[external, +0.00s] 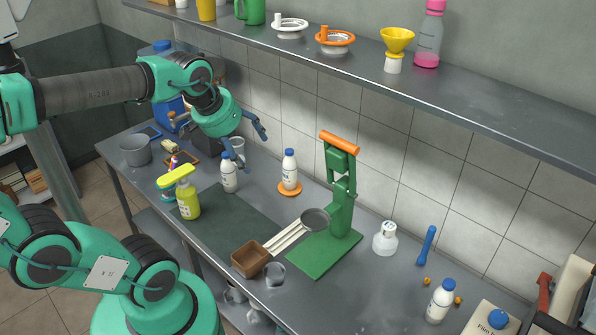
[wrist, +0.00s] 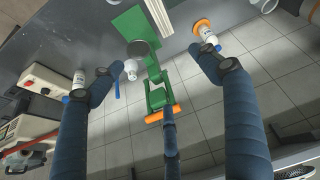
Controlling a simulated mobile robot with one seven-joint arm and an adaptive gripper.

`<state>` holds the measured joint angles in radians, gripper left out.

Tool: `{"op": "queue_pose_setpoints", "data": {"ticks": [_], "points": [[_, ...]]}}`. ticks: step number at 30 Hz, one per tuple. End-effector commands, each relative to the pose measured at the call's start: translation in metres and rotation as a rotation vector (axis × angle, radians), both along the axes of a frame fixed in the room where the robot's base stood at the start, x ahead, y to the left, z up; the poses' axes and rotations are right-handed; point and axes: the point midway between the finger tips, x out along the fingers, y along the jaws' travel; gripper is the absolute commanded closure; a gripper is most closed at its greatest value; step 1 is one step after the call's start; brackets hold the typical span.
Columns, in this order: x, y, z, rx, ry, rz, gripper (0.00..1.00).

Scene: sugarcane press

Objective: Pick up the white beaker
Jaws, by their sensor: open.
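A white, rounded vessel with a narrower top (external: 385,240) stands upright on the counter, right of the green press. It is the likeliest white beaker on the counter, though its exact shape is hard to tell. It also shows in the wrist view (wrist: 130,70), beside the press. A small white cup (external: 392,64) sits under a yellow funnel on the shelf. My gripper (external: 248,143) is open and empty above the back left of the counter, far left of the white vessel. In the wrist view its fingers (wrist: 163,74) are spread wide with nothing between their tips.
The green press (external: 341,190) with an orange handle stands between my gripper and the white vessel. White bottles (external: 289,170) with blue caps stand around. A blue tool (external: 427,246) lies to the right. The shelf (external: 470,108) overhangs the counter's back.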

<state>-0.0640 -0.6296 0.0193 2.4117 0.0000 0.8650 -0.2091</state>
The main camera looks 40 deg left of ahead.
Motion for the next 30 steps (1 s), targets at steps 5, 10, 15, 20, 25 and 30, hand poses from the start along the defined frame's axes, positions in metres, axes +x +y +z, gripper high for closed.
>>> {"op": "queue_pose_setpoints", "data": {"ticks": [5,10,15,20,25,30], "points": [[0.045,0.025,0.0,-0.077,0.012,0.205,0.23],[0.087,0.053,-0.003,-0.151,0.014,0.405,0.23],[0.128,0.085,-0.012,-0.224,0.013,0.606,0.23],[0.164,0.12,-0.025,-0.292,0.008,0.796,0.23],[0.201,0.16,-0.045,-0.364,0.0,0.998,0.23],[0.233,0.205,-0.07,-0.433,-0.013,1.2,0.23]]}}
